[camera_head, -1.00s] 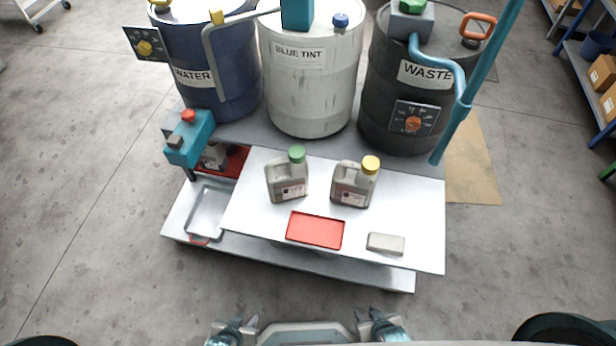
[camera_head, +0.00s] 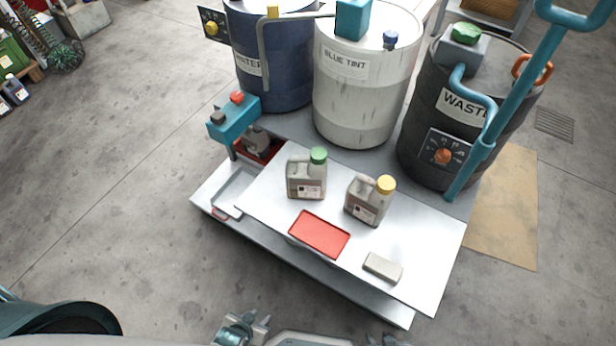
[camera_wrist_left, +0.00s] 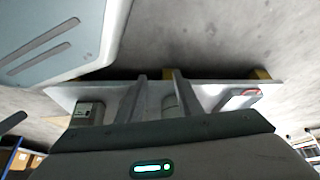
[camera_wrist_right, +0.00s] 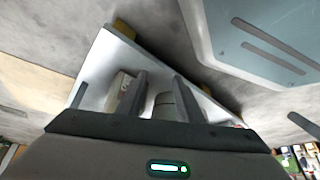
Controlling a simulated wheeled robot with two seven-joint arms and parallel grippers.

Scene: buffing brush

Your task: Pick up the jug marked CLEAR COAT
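Two grey jugs stand upright on the white table (camera_head: 425,245): one with a green cap (camera_head: 306,182) and one with a yellow cap (camera_head: 366,205) to its right. A third greyish jug (camera_head: 257,139) is partly hidden under the teal dispenser on the left. The jugs' label text is too small to read. My left gripper (camera_head: 258,321) is open and empty in front of the table, well short of the jugs; its parted fingers show in the left wrist view (camera_wrist_left: 158,76). My right gripper (camera_head: 384,341) is cut off by the lower edge; the right wrist view (camera_wrist_right: 160,77) shows it open and empty.
A red tray (camera_head: 319,234) and a pale block (camera_head: 383,268) lie at the table's front. Behind stand the WATER drum (camera_head: 272,90), the BLUE TINT drum (camera_head: 345,100) and the dark waste drum (camera_head: 420,150) with a teal pipe.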

